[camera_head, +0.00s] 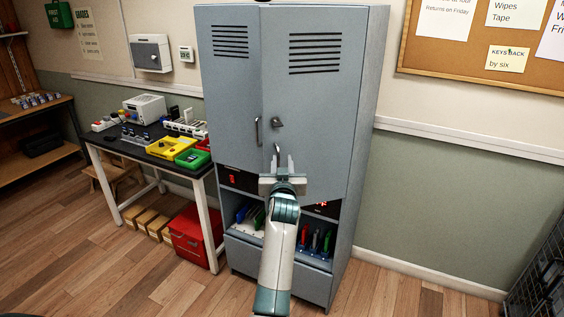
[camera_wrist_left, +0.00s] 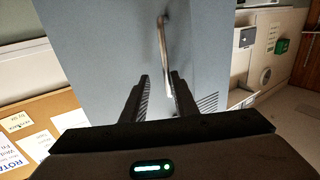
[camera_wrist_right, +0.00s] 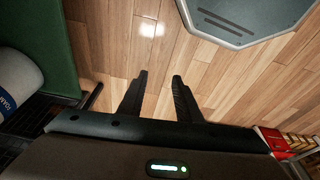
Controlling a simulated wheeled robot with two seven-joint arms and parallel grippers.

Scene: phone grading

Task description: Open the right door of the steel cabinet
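The grey steel cabinet (camera_head: 228,85) stands against the wall in the head view. Its right door (camera_head: 318,110) looks shut and has a lock (camera_head: 277,122) above a curved metal handle (camera_head: 278,152). My left gripper (camera_head: 283,163) is in front of that handle's lower part and hides some of the door. In the left wrist view, the handle (camera_wrist_left: 163,45) runs down toward the gap between the open fingers (camera_wrist_left: 160,77); I cannot tell whether they touch it. My right gripper (camera_wrist_right: 158,78) is open and empty above the wooden floor.
The left door's handle (camera_head: 258,131) is close by. Open shelves with coloured phones (camera_head: 315,242) lie under the doors. A worktable (camera_head: 135,149) with trays and a red box (camera_head: 190,238) stand left. A dark wire crate (camera_head: 545,270) is far right. Floor (camera_head: 400,292) right of the cabinet is clear.

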